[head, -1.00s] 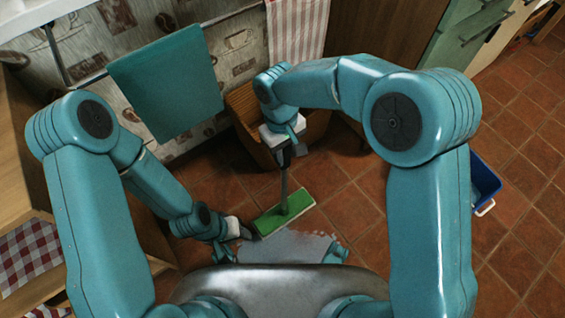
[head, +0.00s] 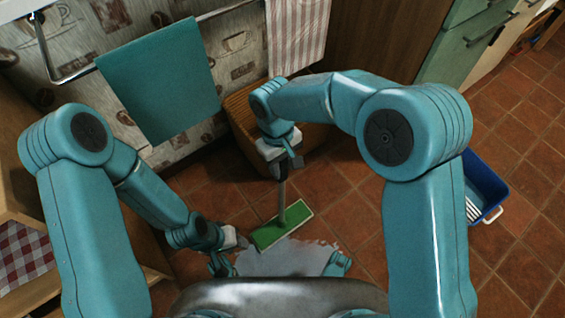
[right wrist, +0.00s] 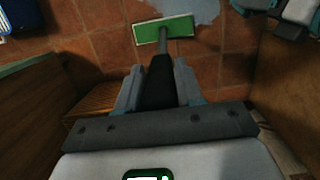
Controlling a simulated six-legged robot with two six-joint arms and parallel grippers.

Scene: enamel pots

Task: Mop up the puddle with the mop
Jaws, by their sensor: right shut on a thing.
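The mop has a flat green head (head: 281,227) on the tiled floor and a thin grey handle (head: 282,195) standing up from it. My right gripper (head: 281,170) is shut on the upper handle; the right wrist view shows the dark handle between the fingers (right wrist: 157,88). The pale grey puddle (head: 290,260) lies just in front of my body, which hides its near part. The mop head (right wrist: 163,30) sits at the puddle's far left edge and overlaps it. My left gripper (head: 240,241) hangs low by the puddle's left side; its finger opening is unclear.
A blue tub (head: 485,190) with a white handle stands on the floor at right. A wooden box (head: 245,125) stands behind the mop by the wall. A teal towel (head: 165,80) hangs from a rail. Tiles between mop and tub are clear.

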